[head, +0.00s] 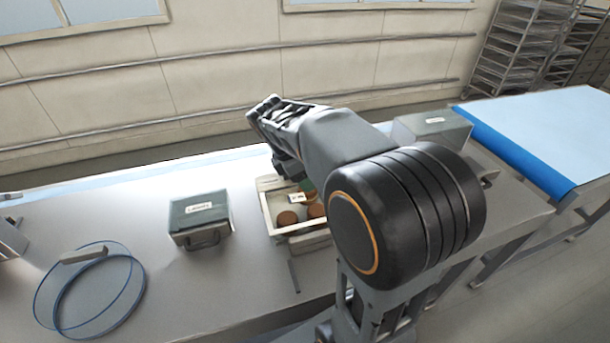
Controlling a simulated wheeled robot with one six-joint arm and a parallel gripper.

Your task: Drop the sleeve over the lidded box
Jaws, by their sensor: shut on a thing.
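A clear round hoop with blue rims and a grey block on its edge, which looks like the sleeve (138,297), lies on the table at the left. It is apart from the grey-green lidded box (200,218), which stands upright with a white label on top and a handle in front. Nothing is around that box. My gripper (285,168) is over the back left part of a cream open crate, right of the box. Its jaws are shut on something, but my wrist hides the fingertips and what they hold.
The cream crate (285,235) holds brown round things (287,217) and a green one. A second labelled grey box (432,130) stands behind my arm. A thin dark strip (294,276) lies near the front edge. Table between hoop and box is clear.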

